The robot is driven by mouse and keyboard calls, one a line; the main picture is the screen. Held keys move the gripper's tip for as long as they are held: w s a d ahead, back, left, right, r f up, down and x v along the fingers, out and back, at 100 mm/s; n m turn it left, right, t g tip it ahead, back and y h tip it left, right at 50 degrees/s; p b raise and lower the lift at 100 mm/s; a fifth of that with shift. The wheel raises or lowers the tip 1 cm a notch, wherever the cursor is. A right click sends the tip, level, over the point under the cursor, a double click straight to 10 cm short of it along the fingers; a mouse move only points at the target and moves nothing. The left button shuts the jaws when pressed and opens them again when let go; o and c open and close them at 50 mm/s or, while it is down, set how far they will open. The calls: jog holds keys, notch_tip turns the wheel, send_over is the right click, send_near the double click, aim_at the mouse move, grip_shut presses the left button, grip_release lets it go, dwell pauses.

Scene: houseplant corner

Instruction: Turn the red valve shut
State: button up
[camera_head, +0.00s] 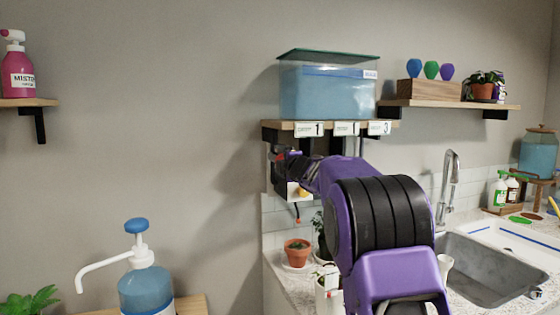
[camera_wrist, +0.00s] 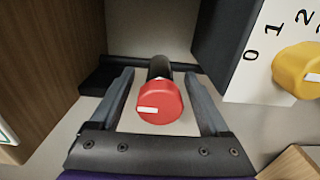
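The red valve knob (camera_wrist: 158,104) is in the middle of the wrist view, on a dark stem, with a white mark on its face pointing left. My gripper (camera_wrist: 158,82) is open, with one finger on each side of the knob. Small gaps seem to show on both sides, so I see no clear grip. The knob is too small there to make out surely.
A yellow dial (camera_wrist: 298,70) on a white numbered plate is close at right. A wooden panel (camera_wrist: 50,60) stands at left. The water tank (camera_head: 325,92) sits on the shelf (camera_head: 290,126) above.

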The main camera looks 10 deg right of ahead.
jog(key=s+d, duration=0.3)
jog(key=s, duration=1.4)
jog(key=shift+d, duration=0.2)
jog(key=shift+s, duration=0.1)
